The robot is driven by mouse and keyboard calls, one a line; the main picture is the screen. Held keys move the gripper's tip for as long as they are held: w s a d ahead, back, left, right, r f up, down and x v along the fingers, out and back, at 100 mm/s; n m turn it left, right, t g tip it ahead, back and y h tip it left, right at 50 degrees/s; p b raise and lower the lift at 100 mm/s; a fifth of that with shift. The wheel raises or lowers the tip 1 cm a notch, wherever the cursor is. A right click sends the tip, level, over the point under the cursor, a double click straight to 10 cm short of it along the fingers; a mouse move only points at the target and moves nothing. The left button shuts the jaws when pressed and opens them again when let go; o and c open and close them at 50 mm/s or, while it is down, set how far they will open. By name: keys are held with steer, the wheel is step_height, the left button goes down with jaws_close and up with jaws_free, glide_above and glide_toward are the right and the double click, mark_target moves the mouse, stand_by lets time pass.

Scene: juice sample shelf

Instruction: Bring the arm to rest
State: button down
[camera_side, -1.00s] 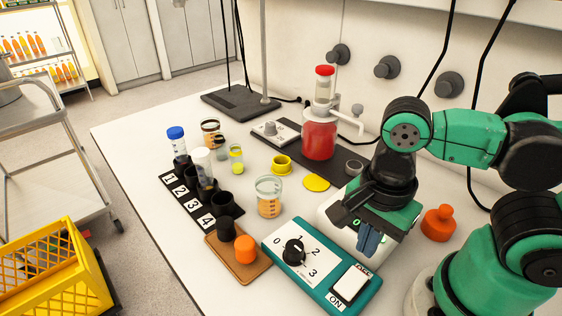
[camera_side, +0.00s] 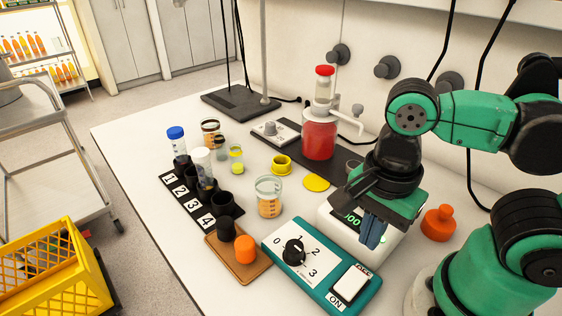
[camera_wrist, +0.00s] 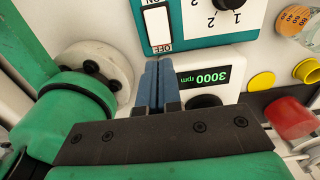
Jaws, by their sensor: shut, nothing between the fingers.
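My gripper (camera_side: 371,232) is shut and empty, its blue fingers together and pointing down. In the side view it hangs in front of the white device with a green display (camera_side: 352,220). In the wrist view my gripper (camera_wrist: 154,85) has its closed fingers beside that device (camera_wrist: 212,75), whose display reads 3000 rpm. The teal control box (camera_side: 318,262) with a black dial and a white ON/OFF switch lies to the left of the gripper; it also shows at the top of the wrist view (camera_wrist: 185,22). I cannot tell the exact height of the fingers.
A numbered black rack (camera_side: 190,192) holds tubes on the left. A beaker (camera_side: 268,198), a brown tray (camera_side: 237,258) with an orange cap, a red-filled vessel (camera_side: 320,138) and an orange bottle (camera_side: 438,223) stand around. The white table is clear at its front left.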

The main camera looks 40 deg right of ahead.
steer(key=shift+f, duration=2.65)
steer(key=shift+r, duration=0.55)
steer(key=shift+f, duration=0.1)
